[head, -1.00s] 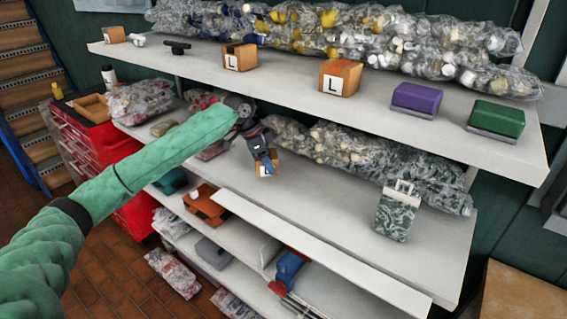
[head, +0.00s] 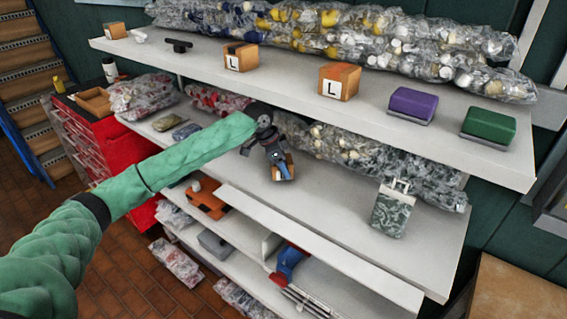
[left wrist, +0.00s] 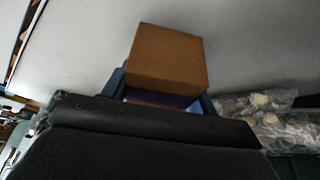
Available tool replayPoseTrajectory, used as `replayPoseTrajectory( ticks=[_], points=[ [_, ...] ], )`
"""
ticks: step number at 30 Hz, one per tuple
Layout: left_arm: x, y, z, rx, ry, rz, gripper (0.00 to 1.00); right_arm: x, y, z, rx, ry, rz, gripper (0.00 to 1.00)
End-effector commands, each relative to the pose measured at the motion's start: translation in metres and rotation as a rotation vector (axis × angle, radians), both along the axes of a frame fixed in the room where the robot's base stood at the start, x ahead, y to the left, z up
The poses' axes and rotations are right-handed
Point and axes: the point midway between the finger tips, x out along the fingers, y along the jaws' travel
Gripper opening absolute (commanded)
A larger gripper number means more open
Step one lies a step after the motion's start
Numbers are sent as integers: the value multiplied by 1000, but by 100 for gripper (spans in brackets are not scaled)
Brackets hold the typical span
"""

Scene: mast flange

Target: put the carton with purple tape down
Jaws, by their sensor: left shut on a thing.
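My left gripper (head: 283,170) is shut on a small brown carton (head: 276,174) over the middle shelf board. In the left wrist view the carton (left wrist: 165,57) shows as a plain brown box between blue fingers (left wrist: 160,98). A purple patch shows just below it there, but I cannot tell whether it is tape. In the head view the gripper hides much of the carton, and I cannot tell whether it touches the board. My right gripper is not in view.
The middle board (head: 335,205) is clear in front of and right of the gripper. A patterned grey-green box (head: 393,212) stands at its right. Bagged goods (head: 400,165) line its back. The upper board (head: 300,87) overhangs, with L-marked cartons (head: 339,82) and purple (head: 412,102) and green (head: 488,123) blocks.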

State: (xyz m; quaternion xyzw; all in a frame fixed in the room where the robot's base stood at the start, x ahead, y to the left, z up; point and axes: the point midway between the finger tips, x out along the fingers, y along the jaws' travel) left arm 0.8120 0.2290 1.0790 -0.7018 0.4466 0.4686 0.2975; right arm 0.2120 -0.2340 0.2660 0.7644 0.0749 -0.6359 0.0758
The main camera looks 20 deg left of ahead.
Motion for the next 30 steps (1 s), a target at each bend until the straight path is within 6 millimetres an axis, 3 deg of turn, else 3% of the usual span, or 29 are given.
replayPoseTrajectory(
  ticks=[22,23,24,26,30],
  points=[
    [0,0,-11,0,-2,0,28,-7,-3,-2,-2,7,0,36],
    [0,0,-11,0,-2,-1,62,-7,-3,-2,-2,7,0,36],
    [0,0,-11,0,-2,-1,70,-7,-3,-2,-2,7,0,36],
    [0,0,-11,0,-2,-1,80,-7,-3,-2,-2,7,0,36],
    [0,0,-11,1,-1,-1,80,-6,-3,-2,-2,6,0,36]
  ],
)
